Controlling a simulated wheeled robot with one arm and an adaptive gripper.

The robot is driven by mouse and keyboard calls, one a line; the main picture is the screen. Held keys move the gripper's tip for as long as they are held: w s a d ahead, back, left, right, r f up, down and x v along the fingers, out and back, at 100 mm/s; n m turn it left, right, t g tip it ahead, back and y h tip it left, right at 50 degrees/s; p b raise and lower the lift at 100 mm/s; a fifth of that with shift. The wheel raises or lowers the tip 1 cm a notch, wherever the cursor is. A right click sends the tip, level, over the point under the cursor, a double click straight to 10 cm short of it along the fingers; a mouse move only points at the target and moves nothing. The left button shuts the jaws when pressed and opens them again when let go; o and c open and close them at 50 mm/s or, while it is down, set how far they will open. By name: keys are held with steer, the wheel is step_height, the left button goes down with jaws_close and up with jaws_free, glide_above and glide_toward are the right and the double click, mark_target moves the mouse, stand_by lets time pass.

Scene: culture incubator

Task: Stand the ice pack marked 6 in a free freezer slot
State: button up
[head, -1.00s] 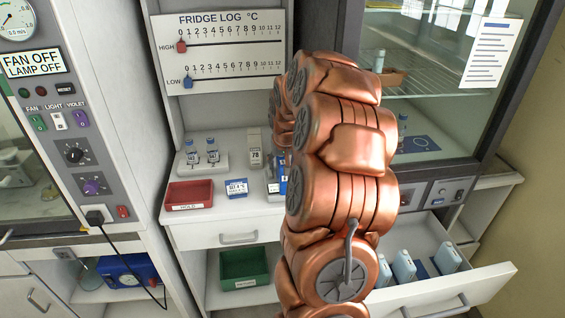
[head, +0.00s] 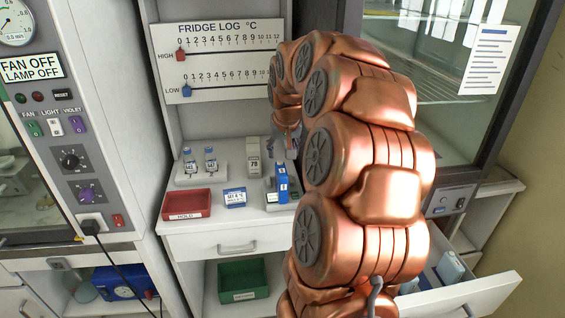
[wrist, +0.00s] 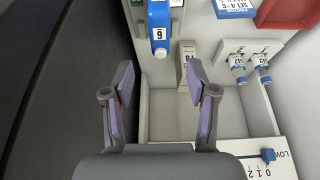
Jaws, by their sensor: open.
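The blue ice pack marked 6 (wrist: 158,30) stands upright at the top centre of the wrist view. In the head view the blue pack (head: 282,182) stands on the right of the bench, partly in front of a grey holder. My gripper (wrist: 160,85) is open and empty, its two fingers spread below the pack in the picture and apart from it. In the head view my gripper (head: 290,142) is above and behind the pack, partly covered by my arm. The open freezer drawer (head: 480,296) is at the lower right; a pale blue pack (head: 450,267) shows in it. My arm hides most of its slots.
A red tray (head: 187,204), a blue set-card (head: 235,197), two small vials (head: 200,160) on a stand and a grey block marked 78 (head: 253,156) share the bench. The fridge log board (head: 220,60) is behind. A green bin (head: 243,280) sits below.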

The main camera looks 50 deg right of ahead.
steer(key=shift+v, duration=1)
